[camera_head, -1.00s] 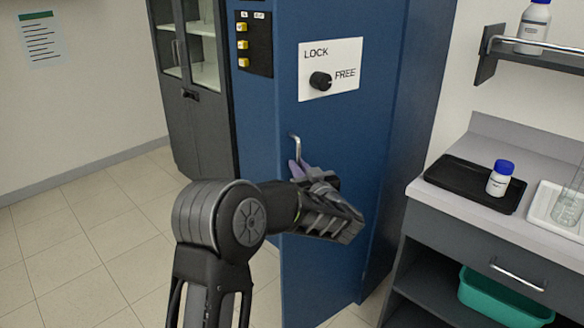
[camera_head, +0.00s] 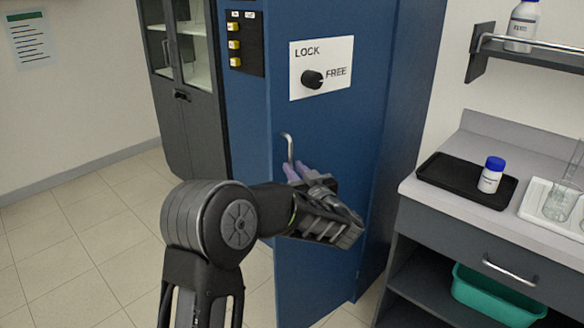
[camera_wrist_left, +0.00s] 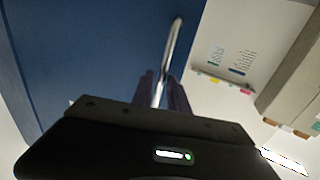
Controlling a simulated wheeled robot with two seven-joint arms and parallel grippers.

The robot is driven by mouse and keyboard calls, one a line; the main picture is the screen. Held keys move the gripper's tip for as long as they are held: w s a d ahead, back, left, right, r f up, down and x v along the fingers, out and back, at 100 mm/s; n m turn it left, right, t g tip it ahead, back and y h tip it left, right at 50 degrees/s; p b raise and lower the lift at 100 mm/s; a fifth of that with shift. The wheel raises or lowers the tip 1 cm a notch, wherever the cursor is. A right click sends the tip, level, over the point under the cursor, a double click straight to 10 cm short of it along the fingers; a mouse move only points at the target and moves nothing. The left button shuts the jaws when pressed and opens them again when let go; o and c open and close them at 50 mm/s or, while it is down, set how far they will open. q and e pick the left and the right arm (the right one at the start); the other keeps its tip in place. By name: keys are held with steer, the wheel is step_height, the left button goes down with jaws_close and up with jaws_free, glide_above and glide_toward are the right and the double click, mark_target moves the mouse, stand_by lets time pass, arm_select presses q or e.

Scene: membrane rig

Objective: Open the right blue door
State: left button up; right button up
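The blue door (camera_head: 320,125) is tall and carries a white LOCK/FREE plate (camera_head: 335,65) with a black knob (camera_head: 312,79). Its upright metal handle (camera_head: 289,146) is near the door's left edge. My left gripper (camera_head: 292,172) is at the lower part of this handle. In the left wrist view, its two purple fingers (camera_wrist_left: 161,92) are close together on either side of the handle (camera_wrist_left: 172,50), closed around it. The blue door surface (camera_wrist_left: 100,50) fills the left of that view. The gripper body hides the handle's lower end. My right gripper is not in view.
A grey glass-fronted cabinet (camera_head: 187,125) stands at the left. A counter (camera_head: 415,187) at the right holds a black tray (camera_head: 440,178) and a blue-capped bottle (camera_head: 491,176); a teal bin (camera_head: 490,300) is below. Tiled floor (camera_head: 95,235) is clear at left.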

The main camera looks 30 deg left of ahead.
arm_select(q)
steer(key=v, duration=0.5)
steer(key=shift+s+d+b, duration=0.2)
steer(key=shift+b, duration=0.2)
steer(key=w+d+f+m+t+h, duration=0.3)
steer(key=w+d+f+t+h, duration=0.15)
steer(key=d+f+h, duration=0.35)
steer(key=s+d+f+m+g+h, duration=0.35)
steer(key=d+f+h, duration=0.25)
steer(key=d+f, duration=0.85)
steer(key=s+d+f+m+g+h+p, duration=0.1)
steer(key=s+d+f+g+h, duration=0.15)
steer(key=s+f, duration=0.45)
steer(key=s+d+f+m+g+h+p, duration=0.1)
steer(key=s+d+f+g, duration=0.15)
steer(key=s+f, duration=0.45)
steer(key=s+d+f+g+h, duration=0.1)
steer(key=s+d+f+g, duration=0.1)
steer(key=s, duration=0.7)
steer(key=s+d+f+m+g+p, duration=0.1)
steer(key=s+f, duration=0.4)
steer(key=s, duration=0.5)
steer(key=shift+s+d+f+g+h, duration=0.15)
steer(key=shift+s+d+g+h, duration=0.2)
steer(key=shift+d+g, duration=0.65)
